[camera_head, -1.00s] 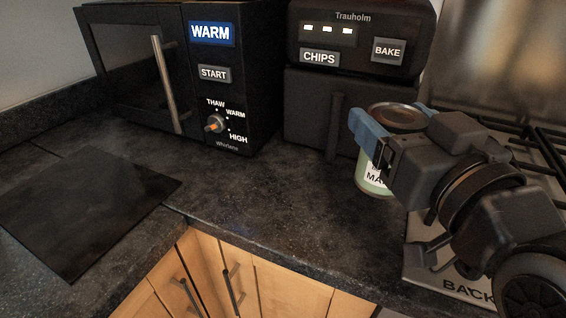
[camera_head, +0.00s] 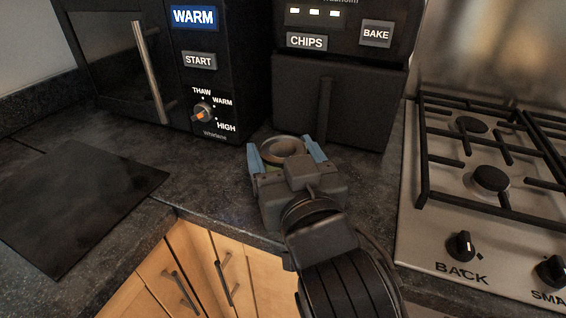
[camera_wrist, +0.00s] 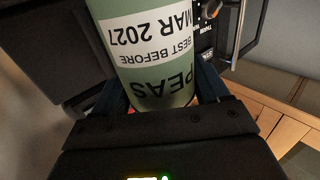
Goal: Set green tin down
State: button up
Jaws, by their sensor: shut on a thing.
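The green tin (camera_wrist: 147,15) fills the upper middle of the wrist view. In the head view only the tin's round metal top (camera_head: 284,147) shows clearly, between the blue fingers. My gripper (camera_head: 286,155) is shut on the tin, one finger on each side, above the counter in front of the black oven. My gripper hides most of the tin's body and its base in the head view, so I cannot tell whether it touches the counter.
A dark counter (camera_head: 215,180) has free room left of the tin. A microwave (camera_head: 110,60) and an oven marked CHIPS (camera_head: 345,110) stand behind. A dark flat board (camera_head: 75,205) lies at left. A gas hob (camera_head: 440,220) is at right, wooden cupboards (camera_head: 205,265) below.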

jog(key=shift+f, duration=0.75)
jog(key=shift+f, duration=0.15)
jog(key=o, duration=1.3)
jog(key=shift+s, duration=0.1)
jog(key=b+v, duration=0.1)
jog(key=v, duration=1.1)
